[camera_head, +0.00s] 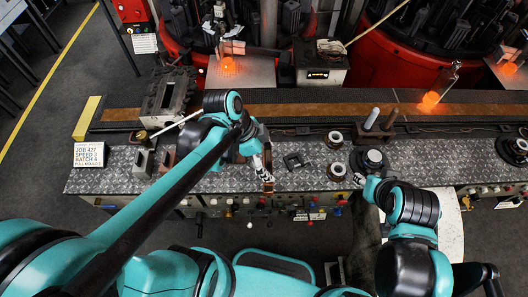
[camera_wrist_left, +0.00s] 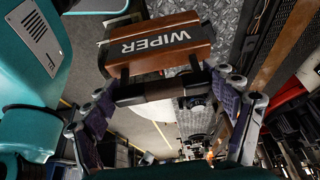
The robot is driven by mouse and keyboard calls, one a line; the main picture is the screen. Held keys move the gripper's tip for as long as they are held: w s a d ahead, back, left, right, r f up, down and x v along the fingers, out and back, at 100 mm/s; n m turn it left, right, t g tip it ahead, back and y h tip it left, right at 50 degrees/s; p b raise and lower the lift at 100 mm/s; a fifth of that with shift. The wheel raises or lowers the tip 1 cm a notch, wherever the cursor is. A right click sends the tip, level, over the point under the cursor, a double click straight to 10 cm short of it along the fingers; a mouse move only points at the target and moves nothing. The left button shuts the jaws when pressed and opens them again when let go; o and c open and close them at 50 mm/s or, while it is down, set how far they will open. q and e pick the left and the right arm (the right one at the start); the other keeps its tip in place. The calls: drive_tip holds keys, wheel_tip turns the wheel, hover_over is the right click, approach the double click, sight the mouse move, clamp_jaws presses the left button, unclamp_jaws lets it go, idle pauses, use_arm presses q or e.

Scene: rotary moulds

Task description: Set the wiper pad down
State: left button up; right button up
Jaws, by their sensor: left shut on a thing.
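The wiper pad (camera_wrist_left: 155,45) is a brown block marked WIPER with a dark bar handle, large in the left wrist view. My left gripper (camera_wrist_left: 165,108) is shut on it, with the handle between the fingers. In the head view my left gripper (camera_head: 264,166) is over the front part of the metal bench, and a small brown part of the wiper pad (camera_head: 268,186) shows at its tip near the bench's front edge. Whether the pad touches the bench is unclear. My right gripper (camera_head: 364,181) is small and partly hidden by its arm, near a round black fixture; its fingers are unclear.
The checkered metal bench (camera_head: 225,183) holds a dark bracket (camera_head: 297,160), metal rings (camera_head: 334,139) and a round black fixture (camera_head: 370,160). A job sign (camera_head: 89,154) stands at left. A brown strip (camera_head: 300,110) runs behind, with glowing pieces (camera_head: 228,65) beyond.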

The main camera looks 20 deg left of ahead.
use_arm(q)
drive_tip(key=w+a+f+b, duration=0.3)
drive_tip(key=w+f, duration=0.5)
drive_tip(key=f, duration=0.1)
drive_tip(key=shift+w+a+f, duration=0.15)
drive_tip(key=shift+a+f, duration=0.1)
drive_tip(key=shift+a, duration=0.1)
drive_tip(key=o, duration=1.7)
drive_tip(key=shift+f, duration=0.15)
drive_tip(key=shift+o, duration=0.2)
